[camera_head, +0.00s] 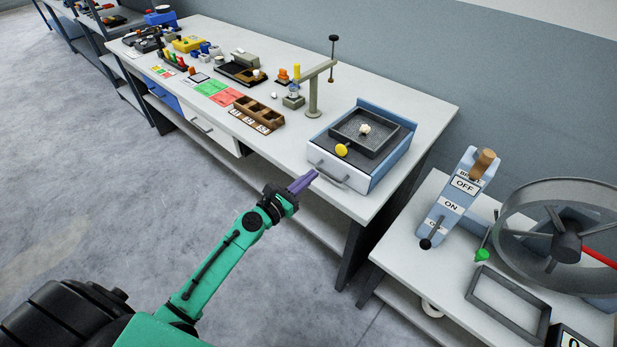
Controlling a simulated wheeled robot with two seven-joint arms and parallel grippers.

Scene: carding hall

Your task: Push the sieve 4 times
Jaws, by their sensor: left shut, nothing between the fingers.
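The sieve (352,137) is a dark square tray with a raised rim, set in a pale blue and white box (375,181) on the long table. A small cream lump (364,129) lies in it. A round yellow knob (342,150) stands at its near left side. My left gripper (303,182) is shut and empty, its purple fingers near the table's front edge, left of the box's front handle (332,176). I cannot tell whether it touches anything. My right gripper is not in view.
A grey post with an arm (315,90) stands left of the box, beside a brown compartment tray (257,113). At right, a lower table (412,240) holds an OFF/ON lever panel (451,204), a large wheel (510,210) and a dark frame (505,302).

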